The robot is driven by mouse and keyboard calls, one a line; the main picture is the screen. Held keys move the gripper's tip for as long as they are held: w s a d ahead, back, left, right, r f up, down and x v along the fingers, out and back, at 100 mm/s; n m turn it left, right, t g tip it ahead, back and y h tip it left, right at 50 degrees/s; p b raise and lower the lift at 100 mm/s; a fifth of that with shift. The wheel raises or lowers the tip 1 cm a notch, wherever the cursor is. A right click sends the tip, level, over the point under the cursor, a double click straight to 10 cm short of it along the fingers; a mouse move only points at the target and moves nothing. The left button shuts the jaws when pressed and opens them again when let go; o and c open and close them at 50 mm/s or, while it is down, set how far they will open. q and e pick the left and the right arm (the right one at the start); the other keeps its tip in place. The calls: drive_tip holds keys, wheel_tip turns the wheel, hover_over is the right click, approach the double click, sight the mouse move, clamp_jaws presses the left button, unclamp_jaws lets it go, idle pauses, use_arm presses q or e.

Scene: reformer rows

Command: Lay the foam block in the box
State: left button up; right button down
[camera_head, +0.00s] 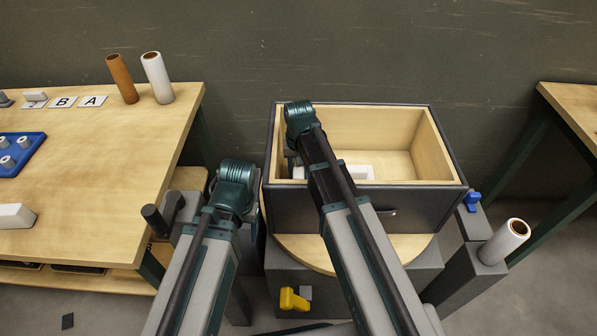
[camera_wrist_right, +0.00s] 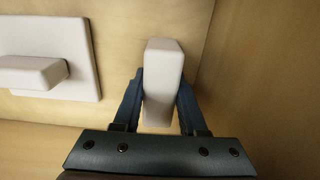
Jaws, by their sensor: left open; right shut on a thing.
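The box (camera_head: 450,160) is dark outside with pale wooden inner walls and stands open at the top. My right gripper (camera_wrist_right: 160,98) is shut on a white rounded block, which I take to be the foam block (camera_wrist_right: 163,75). It holds the block upright inside the box, near a wooden wall. In the head view, my right wrist hides most of this gripper at the box's left end. A white plate with a raised bar (camera_wrist_right: 85,45) lies in the box, apart from the held block. My left gripper (camera_head: 240,208) is outside, left of the box; its fingers are mostly hidden.
The box stands on a round wooden turntable (camera_head: 305,250). The left table (camera_head: 110,170) holds two rolls, lettered cards, a blue tray (camera_head: 20,150) and another white block (camera_head: 14,216). A white roll (camera_head: 502,242) stands on a grey post at right. The box's right part is clear.

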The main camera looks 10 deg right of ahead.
drive_tip(key=shift+f, duration=0.3)
drive_tip(key=shift+c, duration=1.9)
unclamp_jaws()
drive_tip(key=shift+r, duration=0.15)
wheel_tip(320, 180, up, 14)
drive_tip(key=p, duration=1.3)
drive_tip(key=shift+f+p, duration=0.2)
drive_tip(key=shift+p, duration=0.15)
